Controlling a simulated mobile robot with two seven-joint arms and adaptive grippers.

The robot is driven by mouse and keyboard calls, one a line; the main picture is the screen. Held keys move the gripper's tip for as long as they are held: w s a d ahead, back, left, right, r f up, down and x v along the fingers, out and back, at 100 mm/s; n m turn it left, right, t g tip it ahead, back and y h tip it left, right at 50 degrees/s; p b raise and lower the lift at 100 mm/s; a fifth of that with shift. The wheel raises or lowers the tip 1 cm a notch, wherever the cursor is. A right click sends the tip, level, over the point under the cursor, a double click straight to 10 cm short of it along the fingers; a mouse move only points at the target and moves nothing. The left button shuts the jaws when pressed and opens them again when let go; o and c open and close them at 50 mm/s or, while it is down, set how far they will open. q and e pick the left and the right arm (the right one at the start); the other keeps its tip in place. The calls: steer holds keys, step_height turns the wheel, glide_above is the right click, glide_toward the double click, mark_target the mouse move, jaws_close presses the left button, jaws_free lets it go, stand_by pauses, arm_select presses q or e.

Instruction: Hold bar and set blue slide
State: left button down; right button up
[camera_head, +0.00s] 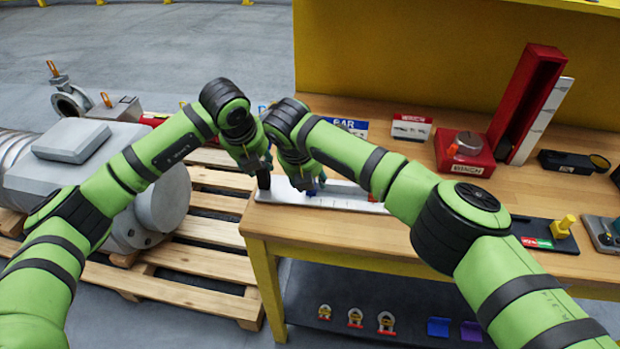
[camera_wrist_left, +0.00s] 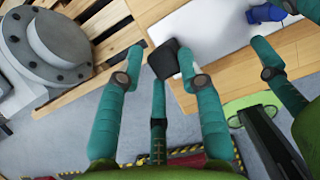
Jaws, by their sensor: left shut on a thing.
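A long white and grey bar (camera_head: 340,196) lies along the front left edge of the wooden table, with scale marks on its face. A black end block (camera_head: 263,180) stands at its left end. My left gripper (camera_head: 262,170) is shut on this black block, which shows between its teal fingers in the left wrist view (camera_wrist_left: 170,58). A blue slide (camera_head: 312,191) sits on the bar, right of the block; it also shows in the left wrist view (camera_wrist_left: 265,13). My right gripper (camera_head: 303,180) is just above the blue slide. Whether it touches it or is closed is unclear.
To the right are a red base with a round dial (camera_head: 465,152), a tall red channel (camera_head: 528,100) and a yellow knob (camera_head: 564,226). Wooden pallets (camera_head: 205,262) with grey machinery stand left of the table.

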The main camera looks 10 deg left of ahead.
arm_select(q)
steer(key=shift+r, duration=0.15)
arm_select(e)
steer(key=shift+w+f, duration=0.15)
steer(key=shift+f, duration=0.3)
steer(key=shift+c, duration=0.4)
jaws_close()
arm_select(q)
steer(key=shift+w, duration=0.1)
arm_select(e)
steer(key=shift+d, duration=0.15)
